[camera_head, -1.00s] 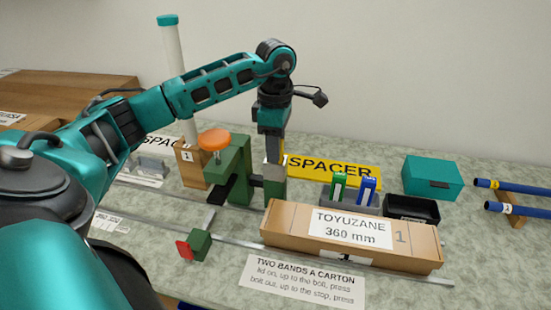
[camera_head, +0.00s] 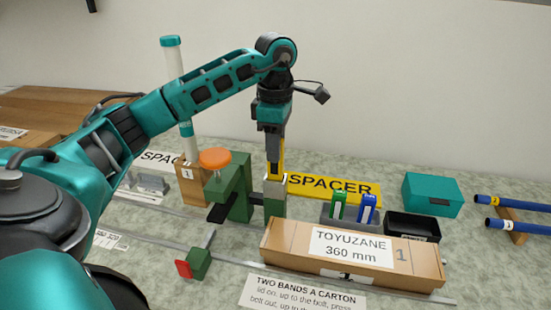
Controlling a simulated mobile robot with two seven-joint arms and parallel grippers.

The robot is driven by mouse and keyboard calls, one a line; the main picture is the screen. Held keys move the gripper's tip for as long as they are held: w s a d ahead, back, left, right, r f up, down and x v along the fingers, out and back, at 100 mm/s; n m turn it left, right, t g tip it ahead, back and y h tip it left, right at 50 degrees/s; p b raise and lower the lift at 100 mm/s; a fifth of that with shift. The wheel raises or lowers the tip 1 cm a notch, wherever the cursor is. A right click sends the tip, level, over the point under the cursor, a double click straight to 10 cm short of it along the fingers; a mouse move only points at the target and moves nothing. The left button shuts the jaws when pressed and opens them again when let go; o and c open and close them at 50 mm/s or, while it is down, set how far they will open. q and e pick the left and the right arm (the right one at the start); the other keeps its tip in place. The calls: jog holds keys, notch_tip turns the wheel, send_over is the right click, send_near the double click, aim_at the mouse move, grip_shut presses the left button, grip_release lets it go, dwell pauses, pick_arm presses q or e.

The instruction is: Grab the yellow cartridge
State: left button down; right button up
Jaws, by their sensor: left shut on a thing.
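The yellow cartridge (camera_head: 276,169) shows as a narrow upright yellow strip at the middle of the head view. My left gripper (camera_head: 274,173) comes down from above and is shut on it; the fingers hide much of the cartridge. The cartridge's lower end is just above or at the pale top of a green machine (camera_head: 238,190); I cannot tell whether it touches. A green cartridge (camera_head: 338,206) and a blue cartridge (camera_head: 367,209) stand in a grey rack (camera_head: 350,222) to the right. My right gripper is not in view.
A long carton (camera_head: 300,248) lies in front of the rack. A black tray (camera_head: 412,226), a teal box (camera_head: 433,194) and blue rods (camera_head: 515,205) are at right. A tall white tube (camera_head: 174,65) stands at left.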

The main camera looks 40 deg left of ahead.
pick_arm(q)
notch_tip(320, 180, up, 15)
jog(key=p, duration=0.4)
